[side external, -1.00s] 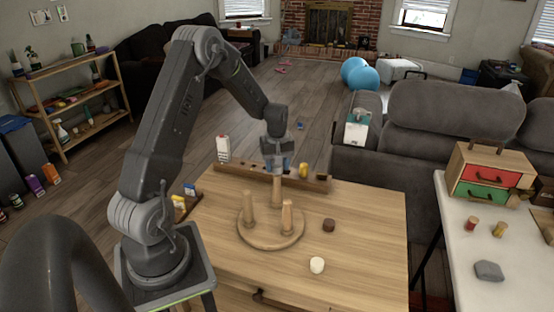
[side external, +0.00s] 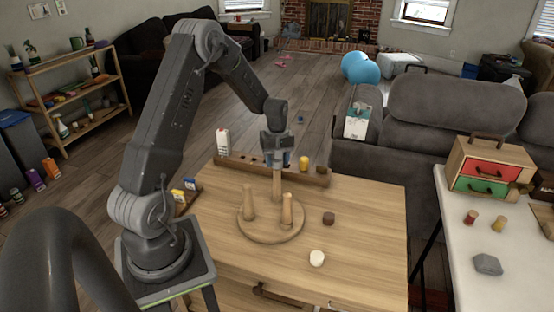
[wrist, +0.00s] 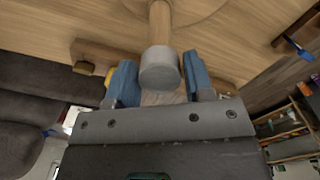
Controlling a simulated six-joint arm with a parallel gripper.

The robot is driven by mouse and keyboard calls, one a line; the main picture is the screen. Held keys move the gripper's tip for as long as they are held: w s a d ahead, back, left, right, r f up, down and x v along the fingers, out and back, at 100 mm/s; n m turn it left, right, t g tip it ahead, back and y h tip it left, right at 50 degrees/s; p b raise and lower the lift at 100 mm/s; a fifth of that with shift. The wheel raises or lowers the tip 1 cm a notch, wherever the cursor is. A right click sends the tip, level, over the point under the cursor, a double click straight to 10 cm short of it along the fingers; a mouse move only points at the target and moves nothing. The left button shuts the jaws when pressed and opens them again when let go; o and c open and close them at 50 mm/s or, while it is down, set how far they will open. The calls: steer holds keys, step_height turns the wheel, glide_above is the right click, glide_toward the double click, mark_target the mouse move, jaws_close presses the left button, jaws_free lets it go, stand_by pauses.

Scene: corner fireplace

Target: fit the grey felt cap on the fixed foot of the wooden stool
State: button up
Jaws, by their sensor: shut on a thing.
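The wooden stool lies upside down on the table, its round seat (side external: 270,236) down and three legs up. My gripper (side external: 278,160) is above the far leg, which I take as the fixed foot (side external: 277,187). In the wrist view that foot (wrist: 160,22) runs up to the grey felt cap (wrist: 160,72). The cap sits between my blue fingers at the foot's end, in line with it, and the fingers appear to touch its sides. I cannot tell how deeply it is seated. In the side view my fingers mostly hide the cap.
A brown cap (side external: 328,218) and a white cap (side external: 317,258) lie on the table right of the stool. A wooden rack (side external: 245,168) runs along the back edge, with a white carton (side external: 223,142) behind it. The table's right part is clear.

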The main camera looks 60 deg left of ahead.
steer(key=shift+f, duration=1.45)
stand_by(0.6)
steer(key=o, duration=0.9)
step_height(320, 180, up, 14)
steer(key=s+d+r+m+t, duration=0.1)
steer(key=d+r+m, duration=0.4)
steer(key=d, duration=0.4)
steer(key=s+d+r+m+t, duration=0.2)
steer(key=s+d+m, duration=0.3)
steer(key=s+d, duration=0.3)
steer(key=s+d+r+m+t, duration=0.2)
steer(key=s+d+r+m, duration=0.2)
steer(key=s+d, duration=0.5)
steer(key=shift+d+r+m+t, duration=0.3)
steer(key=shift+d+r+m, duration=0.1)
steer(key=shift+d+m, duration=0.35)
